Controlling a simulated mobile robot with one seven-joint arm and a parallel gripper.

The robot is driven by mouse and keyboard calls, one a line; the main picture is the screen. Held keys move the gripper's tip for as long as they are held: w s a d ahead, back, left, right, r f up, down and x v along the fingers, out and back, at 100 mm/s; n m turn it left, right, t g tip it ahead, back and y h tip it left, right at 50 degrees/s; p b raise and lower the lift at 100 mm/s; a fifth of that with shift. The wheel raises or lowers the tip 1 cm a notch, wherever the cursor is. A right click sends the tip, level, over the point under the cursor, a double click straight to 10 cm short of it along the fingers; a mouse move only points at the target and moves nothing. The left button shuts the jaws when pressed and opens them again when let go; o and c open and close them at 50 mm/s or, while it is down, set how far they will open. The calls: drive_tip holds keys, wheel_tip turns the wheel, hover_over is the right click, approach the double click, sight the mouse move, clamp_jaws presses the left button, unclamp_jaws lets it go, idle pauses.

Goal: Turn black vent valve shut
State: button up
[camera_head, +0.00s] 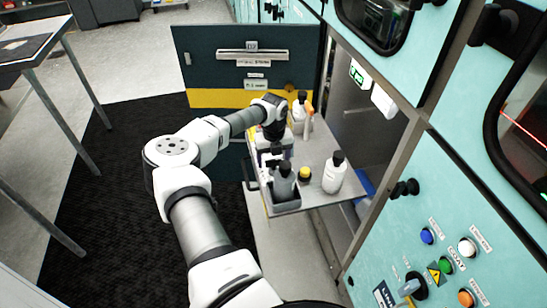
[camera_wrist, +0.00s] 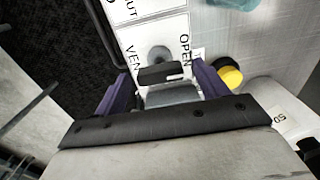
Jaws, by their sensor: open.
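The black vent valve handle (camera_wrist: 163,75) shows in the wrist view, on a white panel labelled VENT and OPEN. It lies crosswise over a round grey base. My gripper (camera_wrist: 162,86) is open, with one purple finger on each side of the handle. Gaps show between the fingers and the handle, and I cannot tell how deep the fingers reach. In the head view my arm reaches over the pull-out shelf (camera_head: 318,187), and the valve cannot be clearly made out there.
A yellow and black knob (camera_wrist: 228,73) is just right of my gripper; it also shows in the head view (camera_head: 304,174). A white bottle (camera_head: 333,177) and a grey bottle (camera_head: 284,182) stand on the shelf. The open cabinet door (camera_head: 215,68) is behind.

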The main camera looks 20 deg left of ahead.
drive_tip(key=c, duration=1)
drive_tip(key=shift+m, duration=0.4)
drive_tip(key=m+b, duration=0.2)
drive_tip(key=m, duration=0.1)
drive_tip(key=shift+m, duration=0.3)
drive_tip(key=m+b, duration=0.1)
drive_tip(key=m, duration=0.3)
drive_tip(key=shift+m, duration=0.3)
drive_tip(key=m+b, duration=0.2)
drive_tip(key=m, duration=0.2)
drive_tip(key=shift+r+m+b, duration=0.1)
drive_tip(key=shift+m+b, duration=0.4)
drive_tip(key=shift+m, duration=1.9)
